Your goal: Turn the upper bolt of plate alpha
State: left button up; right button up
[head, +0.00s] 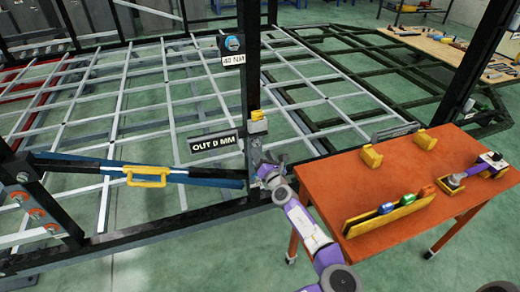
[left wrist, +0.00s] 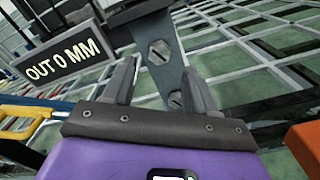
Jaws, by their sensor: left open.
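A grey plate (left wrist: 152,77) with two bolts fills the gap between the fingers in the left wrist view. The upper bolt (left wrist: 160,52) is a hex head near the plate's top. The lower bolt (left wrist: 175,98) sits between my fingertips. I see no label naming this plate alpha. My left gripper (left wrist: 160,78) is open, a finger on either side of the plate. In the head view my left gripper (head: 261,168) is at the foot of the dark post (head: 251,60) and hides much of the plate. Finger contact is unclear. My right gripper is not in view.
A sign (head: 215,144) reading "OUT 0 MM" is left of the post. A blue beam with a yellow handle (head: 147,177) lies left. An orange table (head: 350,205) at right bears a yellow rack (head: 388,215) of coloured pieces and a purple-and-black tool (head: 480,170).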

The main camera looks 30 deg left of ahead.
pick_arm(q)
jog(key=v, duration=0.4)
jog(key=shift+p, duration=0.3)
jog(key=shift+a, duration=0.1)
